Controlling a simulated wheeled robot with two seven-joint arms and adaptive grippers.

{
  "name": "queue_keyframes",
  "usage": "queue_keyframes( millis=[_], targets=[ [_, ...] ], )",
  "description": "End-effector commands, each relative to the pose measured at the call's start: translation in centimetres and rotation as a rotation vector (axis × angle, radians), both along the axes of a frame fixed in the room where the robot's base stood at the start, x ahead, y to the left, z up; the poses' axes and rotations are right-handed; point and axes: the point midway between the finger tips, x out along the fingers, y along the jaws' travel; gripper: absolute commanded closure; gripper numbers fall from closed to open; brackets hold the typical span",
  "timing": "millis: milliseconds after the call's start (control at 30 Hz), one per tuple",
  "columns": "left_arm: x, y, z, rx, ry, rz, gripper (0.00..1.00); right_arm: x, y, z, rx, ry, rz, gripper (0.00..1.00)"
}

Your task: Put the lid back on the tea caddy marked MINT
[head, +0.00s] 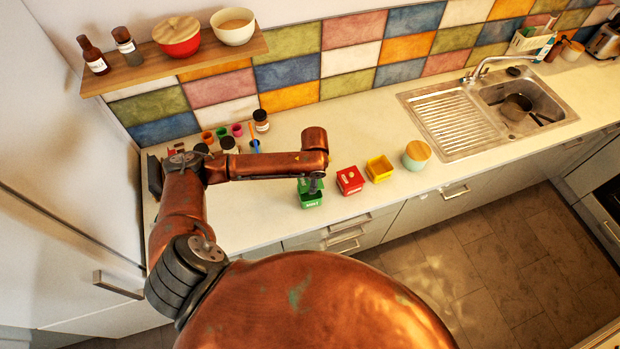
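A green tea caddy (311,201) stands near the counter's front edge. Its white label is too small to read with certainty, but it looks like MINT. My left gripper (315,187) points down right over this caddy and hides part of its top. I cannot tell whether the fingers are open or shut, or whether they touch the caddy or a lid. A red caddy (350,181) with a pale label stands to its right, and a yellow caddy (379,169) stands beyond that. My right gripper is out of view.
A round jar with a wooden top (416,154) stands right of the yellow caddy. Small colourful cups (222,133) and a dark-capped jar (261,121) stand behind my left arm. The sink (484,110) is at the right. The counter behind the caddies is clear.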

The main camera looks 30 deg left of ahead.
Motion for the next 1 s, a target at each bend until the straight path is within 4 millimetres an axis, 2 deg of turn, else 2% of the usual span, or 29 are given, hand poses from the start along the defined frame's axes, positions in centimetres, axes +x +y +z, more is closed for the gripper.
queue_keyframes(
  millis=[633, 1000],
  targets=[
    [0.0, 0.0, -4.4, 0.001, 0.001, 0.001, 0.97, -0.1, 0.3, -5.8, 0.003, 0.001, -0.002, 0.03],
    [0.0, 0.0, -6.2, 0.000, 0.000, 0.002, 0.97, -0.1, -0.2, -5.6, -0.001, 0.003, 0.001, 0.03]
  ],
)
